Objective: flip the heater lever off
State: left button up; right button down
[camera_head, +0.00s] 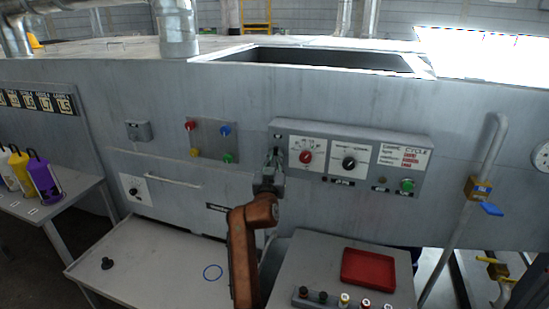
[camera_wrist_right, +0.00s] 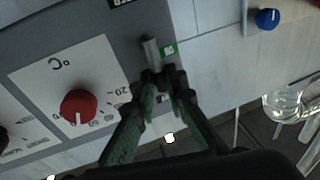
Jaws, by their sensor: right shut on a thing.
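The heater lever is a small grey stub on the left end of the grey control box (camera_head: 325,130). My right gripper (camera_head: 272,160) is up against the box at the lever, left of the red temperature knob (camera_head: 306,157). In the wrist view the fingers of my right gripper (camera_wrist_right: 162,80) are closed together around the lever's near end. The fingers partly hide the lever in the head view. My left gripper is not in view.
The box also carries a black knob (camera_head: 349,163) and a green button (camera_head: 407,185). A pipe with a blue-handled valve (camera_head: 479,188) stands right.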

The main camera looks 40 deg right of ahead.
jog(key=c, duration=2)
grip_release()
jog(key=shift+f, duration=0.1)
jog(key=shift+o, duration=0.2)
jog(key=v, duration=1.2)
